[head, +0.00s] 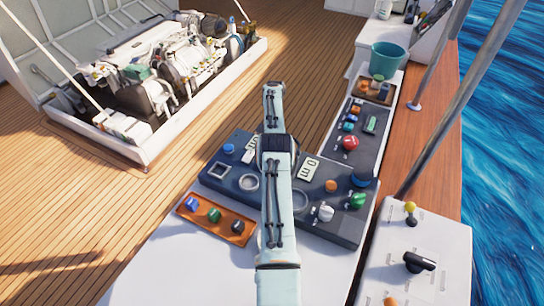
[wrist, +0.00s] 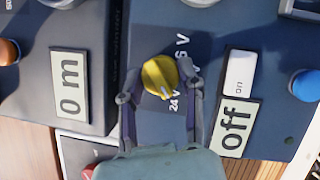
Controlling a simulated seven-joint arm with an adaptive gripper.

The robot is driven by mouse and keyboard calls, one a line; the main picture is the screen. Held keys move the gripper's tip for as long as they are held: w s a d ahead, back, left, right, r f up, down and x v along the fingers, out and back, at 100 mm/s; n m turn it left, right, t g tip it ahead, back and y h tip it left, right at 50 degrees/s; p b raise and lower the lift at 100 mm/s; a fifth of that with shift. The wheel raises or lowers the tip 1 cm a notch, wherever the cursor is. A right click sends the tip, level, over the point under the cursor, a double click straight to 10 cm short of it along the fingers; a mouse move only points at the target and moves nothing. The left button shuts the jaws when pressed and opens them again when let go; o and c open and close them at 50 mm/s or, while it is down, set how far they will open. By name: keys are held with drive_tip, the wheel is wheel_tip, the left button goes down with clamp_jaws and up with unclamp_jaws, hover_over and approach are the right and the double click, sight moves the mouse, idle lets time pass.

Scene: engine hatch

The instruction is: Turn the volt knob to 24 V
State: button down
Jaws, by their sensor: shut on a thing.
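The volt knob (wrist: 160,76) is yellow and sits on a dark panel in the wrist view. A "24 V" label (wrist: 175,103) is printed below it and a second volt label, partly covered, is at its upper right. The knob's white pointer line slants down and right, toward the "24 V" label. My gripper (wrist: 160,90) is around the knob, with one finger on each side, shut on it. In the head view my arm covers the knob and my gripper.
In the wrist view an "off" display (wrist: 236,126) with a white switch (wrist: 239,73) is right of the knob, and a "0 m" display (wrist: 70,86) is left. A blue button (wrist: 305,85) is farther right. The head view shows more knobs, including a white one (head: 325,212).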

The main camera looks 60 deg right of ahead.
drive_tip(key=c, duration=0.7)
unclamp_jaws()
drive_tip(key=shift+f, duration=0.1)
wheel_tip(320, 180, up, 10)
drive_tip(key=shift+r, duration=0.1)
